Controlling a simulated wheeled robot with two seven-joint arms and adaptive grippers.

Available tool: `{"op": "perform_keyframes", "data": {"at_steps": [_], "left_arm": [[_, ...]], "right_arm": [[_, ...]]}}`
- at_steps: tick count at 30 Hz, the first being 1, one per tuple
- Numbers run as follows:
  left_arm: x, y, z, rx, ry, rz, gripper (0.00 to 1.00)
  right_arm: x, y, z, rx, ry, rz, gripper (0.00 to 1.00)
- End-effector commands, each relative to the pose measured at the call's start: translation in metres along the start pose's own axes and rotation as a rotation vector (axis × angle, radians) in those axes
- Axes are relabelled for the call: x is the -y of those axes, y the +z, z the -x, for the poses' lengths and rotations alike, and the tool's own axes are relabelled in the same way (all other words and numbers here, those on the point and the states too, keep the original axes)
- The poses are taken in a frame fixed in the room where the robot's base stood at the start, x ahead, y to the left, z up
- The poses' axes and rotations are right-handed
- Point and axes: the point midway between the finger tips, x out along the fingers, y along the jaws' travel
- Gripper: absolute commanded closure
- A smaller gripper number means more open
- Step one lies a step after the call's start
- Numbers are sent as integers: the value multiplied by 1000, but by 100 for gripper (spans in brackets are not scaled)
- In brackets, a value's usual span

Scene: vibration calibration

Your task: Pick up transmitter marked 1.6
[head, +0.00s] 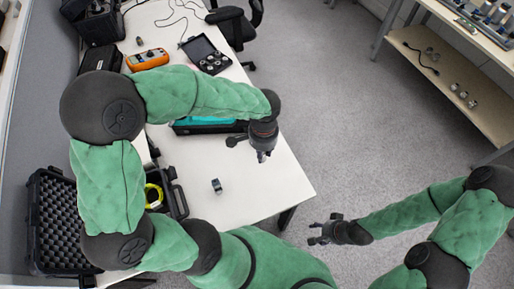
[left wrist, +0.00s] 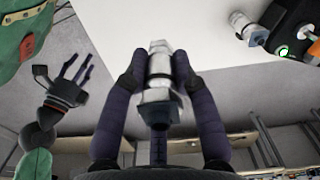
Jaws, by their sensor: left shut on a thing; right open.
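My left gripper (head: 262,156) is over the right part of the white table in the head view. In the left wrist view its two dark fingers (left wrist: 160,85) are shut on a silver metal transmitter (left wrist: 160,66) with a hexagonal base. The transmitter's marking is not readable. It looks lifted clear of the table. My right gripper (head: 322,231) is open and empty beyond the table's right edge; it also shows in the left wrist view (left wrist: 72,82).
A small metal part (head: 217,186) stands on the white table (head: 270,190). An orange device (head: 147,60) and an open black case (head: 206,55) with several round parts lie farther back. A black foam-lined case (head: 58,220) is at left. The grey floor at right is clear.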

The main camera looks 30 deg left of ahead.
Motion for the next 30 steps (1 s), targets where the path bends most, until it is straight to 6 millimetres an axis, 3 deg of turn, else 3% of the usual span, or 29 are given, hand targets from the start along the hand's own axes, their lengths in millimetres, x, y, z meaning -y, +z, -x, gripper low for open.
{"op": "perform_keyframes", "data": {"at_steps": [21, 30], "left_arm": [[0, 0, 38, -1, -1, 0, 100], [0, 0, 38, -1, 0, 0, 100]], "right_arm": [[11, 1, 30, 0, 0, 0, 48], [11, 1, 30, 0, 0, 0, 48]]}}
